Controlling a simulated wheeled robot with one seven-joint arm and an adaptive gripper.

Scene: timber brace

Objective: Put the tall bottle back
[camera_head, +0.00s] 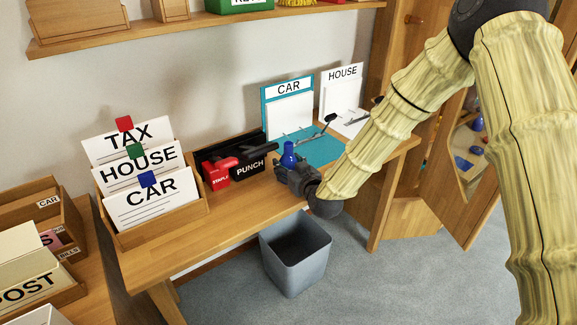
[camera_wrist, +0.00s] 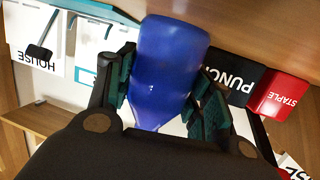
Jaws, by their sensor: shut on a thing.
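A blue bottle (camera_head: 288,155) stands out above my gripper (camera_head: 297,176) over the desk, near the right end of the black PUNCH holder. In the wrist view the bottle (camera_wrist: 168,65) fills the middle, between the two green-padded fingers of my gripper (camera_wrist: 163,95). Both fingers press on its sides, so the gripper is shut on it. The bottle's lower part is hidden by my gripper in the head view. I cannot tell whether its base touches the desk.
The desk (camera_head: 235,232) holds a file box with TAX, HOUSE and CAR cards (camera_head: 150,195), a red STAPLE holder (camera_head: 218,172), a black PUNCH holder (camera_head: 252,165), and CAR (camera_head: 288,105) and HOUSE (camera_head: 341,95) clipboards. A grey bin (camera_head: 297,262) stands on the floor. A shelf (camera_head: 200,24) runs above.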

